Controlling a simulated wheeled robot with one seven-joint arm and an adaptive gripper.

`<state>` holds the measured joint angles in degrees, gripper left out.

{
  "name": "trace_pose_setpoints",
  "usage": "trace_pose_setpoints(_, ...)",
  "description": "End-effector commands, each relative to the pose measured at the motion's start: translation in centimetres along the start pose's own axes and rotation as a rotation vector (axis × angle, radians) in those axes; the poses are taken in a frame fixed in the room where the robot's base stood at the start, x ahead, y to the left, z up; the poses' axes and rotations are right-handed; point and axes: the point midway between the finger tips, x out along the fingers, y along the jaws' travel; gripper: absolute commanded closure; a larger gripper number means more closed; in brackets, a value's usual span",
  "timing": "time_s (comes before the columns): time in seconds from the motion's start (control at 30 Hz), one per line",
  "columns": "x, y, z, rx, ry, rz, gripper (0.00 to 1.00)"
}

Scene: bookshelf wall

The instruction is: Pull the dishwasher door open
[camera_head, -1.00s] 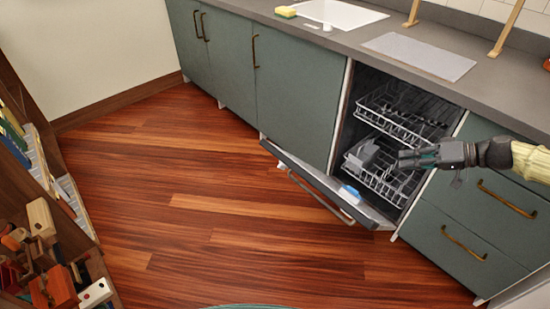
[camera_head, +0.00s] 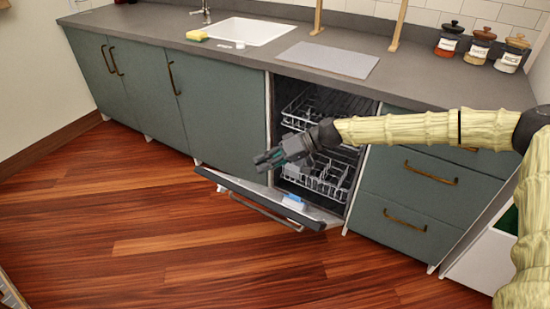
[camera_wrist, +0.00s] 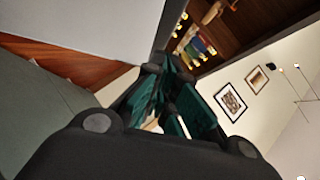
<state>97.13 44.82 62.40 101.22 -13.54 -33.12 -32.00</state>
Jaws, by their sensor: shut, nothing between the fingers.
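The dishwasher door (camera_head: 325,216) hangs far down, slanting out low over the wood floor, with a long bar handle (camera_head: 265,211) on its outer face and a small blue and white item (camera_head: 293,201) on its inner side. The dishwasher's inside is exposed, with an upper rack (camera_head: 308,105) and a lower rack (camera_head: 325,180). My gripper (camera_head: 262,160) is shut and empty, pointing left in front of the dishwasher opening, above the door and apart from it. In the wrist view my gripper's fingers (camera_wrist: 165,100) point away from the dishwasher, toward the wall and shelf. My gripper hides part of the racks.
Green cabinets (camera_head: 215,115) stand left of the dishwasher and drawers (camera_head: 430,180) right of it. The counter above holds a sink (camera_head: 255,31), a sponge (camera_head: 197,35), a grey mat (camera_head: 327,60) and jars (camera_head: 480,45). The floor (camera_head: 170,240) in front is clear.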

Motion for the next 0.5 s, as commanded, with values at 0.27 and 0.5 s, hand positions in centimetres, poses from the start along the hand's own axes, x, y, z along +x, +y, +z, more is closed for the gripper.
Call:
trace_pose_setpoints(0.27, 3.4, 0.0, 1.7, 0.001, -0.001, -0.001, 1.00)
trace_pose_setpoints(0.5, 4.5, 0.0, 2.8, -0.001, -0.001, 0.000, 1.00)
